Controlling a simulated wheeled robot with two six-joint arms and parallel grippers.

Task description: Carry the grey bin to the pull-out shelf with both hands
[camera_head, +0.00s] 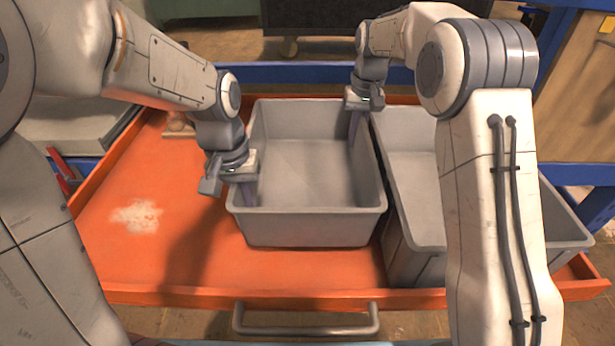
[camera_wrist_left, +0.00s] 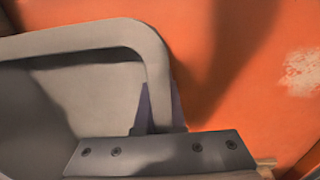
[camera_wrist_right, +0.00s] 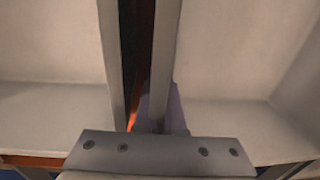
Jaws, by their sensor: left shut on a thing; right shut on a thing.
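The grey bin (camera_head: 312,228) is empty and stands upright on the orange pull-out shelf (camera_head: 160,265), left of a second grey bin. My left gripper (camera_head: 248,190) is shut on its left rim, near the front corner; the rim (camera_wrist_left: 100,38) also shows in the left wrist view. My right gripper (camera_head: 356,122) is shut on its right rim, toward the back; the rim (camera_wrist_right: 166,50) runs between the fingers in the right wrist view. The fingertips are partly hidden by the rim. I cannot tell whether the bin's base touches the shelf.
The second grey bin (camera_head: 415,235) stands close on the right, with a narrow gap between the rims. The shelf's left part is clear except for a white patch (camera_head: 137,216) and a small object (camera_head: 178,125) at the back. A grey handle (camera_head: 306,318) is at the front.

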